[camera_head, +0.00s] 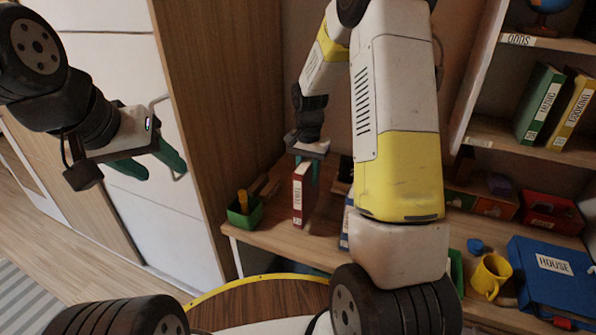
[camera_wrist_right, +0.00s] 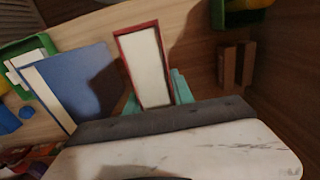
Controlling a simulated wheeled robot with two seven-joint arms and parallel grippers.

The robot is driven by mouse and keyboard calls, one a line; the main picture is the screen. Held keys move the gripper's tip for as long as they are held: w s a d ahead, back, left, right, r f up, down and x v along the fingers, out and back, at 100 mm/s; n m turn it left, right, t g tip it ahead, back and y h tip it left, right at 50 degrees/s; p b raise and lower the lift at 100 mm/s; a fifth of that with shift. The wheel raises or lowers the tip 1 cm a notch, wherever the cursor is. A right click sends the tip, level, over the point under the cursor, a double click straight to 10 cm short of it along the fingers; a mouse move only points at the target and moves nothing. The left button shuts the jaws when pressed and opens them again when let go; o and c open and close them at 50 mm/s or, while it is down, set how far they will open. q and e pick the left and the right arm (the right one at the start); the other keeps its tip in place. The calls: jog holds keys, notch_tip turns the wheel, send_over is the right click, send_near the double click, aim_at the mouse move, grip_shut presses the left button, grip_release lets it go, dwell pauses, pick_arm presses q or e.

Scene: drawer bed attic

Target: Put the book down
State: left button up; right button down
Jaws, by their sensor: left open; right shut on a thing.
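A red book (camera_head: 303,195) with a white label on its spine stands upright at the wooden desk top (camera_head: 270,236). My right gripper (camera_head: 308,168) is above it, shut on its upper part. In the right wrist view the red book (camera_wrist_right: 145,65) sits between the teal fingers of the right gripper (camera_wrist_right: 158,97), its white page edges facing the camera. Whether its bottom edge touches the desk is not clear. My left gripper (camera_head: 152,164) is open and empty, in front of the white cabinet at the left.
A green bin (camera_head: 245,212) with a yellow thing stands left of the book. A blue book (camera_wrist_right: 82,85) stands on its other side. A yellow mug (camera_head: 490,274) and a blue box (camera_head: 552,272) are at the right. A wooden panel (camera_head: 218,110) rises at the left end.

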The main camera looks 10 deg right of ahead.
jog(key=shift+w+f, duration=0.2)
jog(key=shift+f, duration=1.65)
jog(key=c, duration=1.1)
grip_release()
